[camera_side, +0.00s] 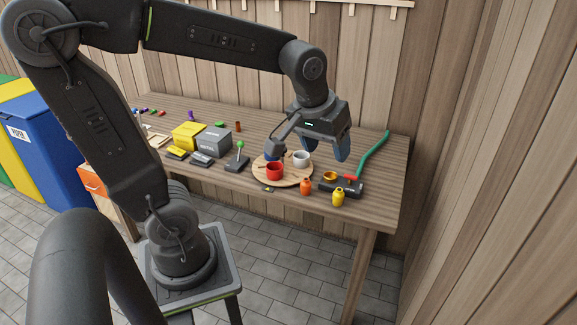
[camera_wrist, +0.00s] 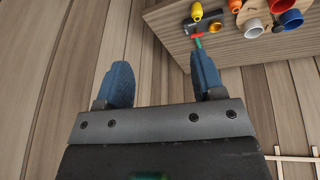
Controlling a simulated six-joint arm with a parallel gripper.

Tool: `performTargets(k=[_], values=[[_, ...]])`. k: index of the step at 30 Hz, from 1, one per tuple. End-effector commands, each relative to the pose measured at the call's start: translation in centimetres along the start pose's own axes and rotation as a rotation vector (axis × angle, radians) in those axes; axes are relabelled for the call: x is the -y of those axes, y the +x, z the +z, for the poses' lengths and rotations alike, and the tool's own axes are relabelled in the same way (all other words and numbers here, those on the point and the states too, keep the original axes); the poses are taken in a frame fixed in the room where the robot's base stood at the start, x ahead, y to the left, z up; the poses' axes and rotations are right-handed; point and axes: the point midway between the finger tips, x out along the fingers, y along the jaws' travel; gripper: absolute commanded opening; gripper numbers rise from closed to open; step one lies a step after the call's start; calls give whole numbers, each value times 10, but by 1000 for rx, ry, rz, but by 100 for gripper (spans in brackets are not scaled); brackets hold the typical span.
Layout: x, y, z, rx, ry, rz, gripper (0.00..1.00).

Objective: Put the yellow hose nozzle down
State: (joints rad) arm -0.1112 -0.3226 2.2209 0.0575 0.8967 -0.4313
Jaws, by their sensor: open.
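The yellow hose nozzle (camera_side: 339,198) stands on the bench near its front right edge, just in front of a dark block with a red part. It also shows at the top of the wrist view (camera_wrist: 196,12). My gripper (camera_side: 306,156) is open above the bench, behind and to the left of the yellow nozzle and apart from it. In the wrist view both blue fingers (camera_wrist: 160,68) are spread with nothing between them. An orange nozzle-like piece (camera_side: 306,187) stands to the left of the yellow one.
A round wooden board (camera_side: 296,181) holds a red mug (camera_side: 275,171) and a white mug (camera_side: 301,158). Grey and yellow boxes stand further left. A plank wall (camera_side: 460,150) bounds the bench's right side.

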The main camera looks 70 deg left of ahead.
Motion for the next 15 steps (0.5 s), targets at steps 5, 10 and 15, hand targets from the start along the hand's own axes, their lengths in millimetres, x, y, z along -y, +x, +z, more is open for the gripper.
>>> performTargets(k=[5, 10, 15], values=[[3, -28, 59, -75, 288, 77, 62], [8, -34, 89, -116, 449, 111, 62], [9, -35, 97, -127, 497, 120, 62]])
